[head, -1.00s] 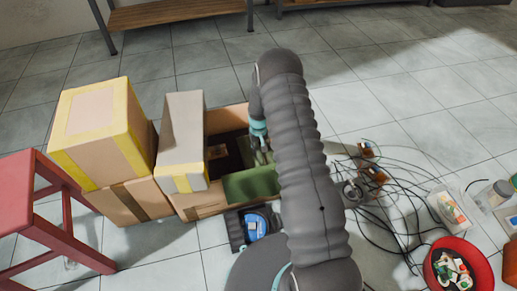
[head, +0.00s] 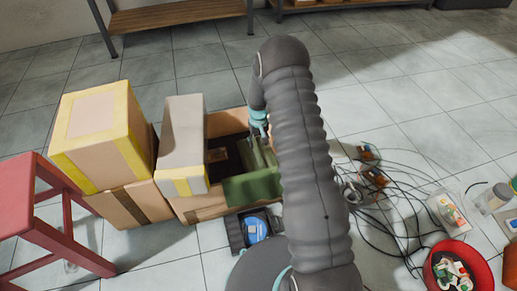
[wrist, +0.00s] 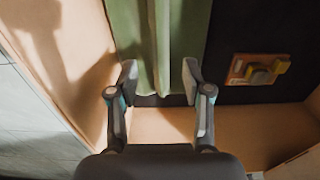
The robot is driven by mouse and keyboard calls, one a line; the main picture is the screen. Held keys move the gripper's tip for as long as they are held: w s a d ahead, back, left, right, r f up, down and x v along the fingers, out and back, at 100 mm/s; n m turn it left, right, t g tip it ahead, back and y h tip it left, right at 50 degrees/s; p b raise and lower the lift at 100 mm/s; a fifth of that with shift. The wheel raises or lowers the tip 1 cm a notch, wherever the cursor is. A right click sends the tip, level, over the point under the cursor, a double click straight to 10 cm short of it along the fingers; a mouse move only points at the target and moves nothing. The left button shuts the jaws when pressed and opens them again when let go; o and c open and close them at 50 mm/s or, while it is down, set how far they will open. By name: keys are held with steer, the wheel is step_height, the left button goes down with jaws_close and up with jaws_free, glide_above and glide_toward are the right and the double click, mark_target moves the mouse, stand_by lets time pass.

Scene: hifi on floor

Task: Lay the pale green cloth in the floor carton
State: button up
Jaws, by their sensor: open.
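The pale green cloth (head: 252,187) is partly inside the open floor carton (head: 226,122) and hangs over its near edge. In the wrist view the cloth (wrist: 180,30) runs as a long creased strip beside a cardboard wall, over the carton's dark inside. My gripper (head: 260,131) is over the carton at the cloth's far end. In the wrist view my gripper (wrist: 160,82) is open, with its fingers apart on either side of the cloth's end. I cannot tell whether the fingers touch it.
A small orange-brown part (wrist: 257,69) lies in the carton. Stacked boxes (head: 100,140) and a grey-topped box (head: 183,140) stand left, beside a red stool (head: 40,215). Cables (head: 395,190) and a red bucket (head: 440,262) are on the right.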

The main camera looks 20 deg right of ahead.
step_height(320, 180, up, 5)
step_height(320, 180, up, 18)
steer(key=t, duration=0.2)
glide_above(259, 152)
steer(key=s+a, duration=0.2)
steer(key=s, duration=0.3)
steer(key=s+a+r, duration=0.1)
steer(key=s+r, duration=0.7)
steer(key=r, duration=0.3)
steer(key=s+a+r+t, duration=0.1)
steer(key=s+r, duration=0.3)
steer(key=s, duration=0.8)
steer(key=s+a+r+t, duration=0.1)
steer(key=s+r, duration=0.3)
steer(key=s, duration=0.8)
steer(key=shift+a+r+t, duration=0.25)
steer(key=shift+a+t, duration=0.1)
steer(key=shift+t, duration=0.45)
steer(key=shift+r, duration=0.1)
steer(key=shift+r+p, duration=0.65)
steer(key=shift+p, duration=0.2)
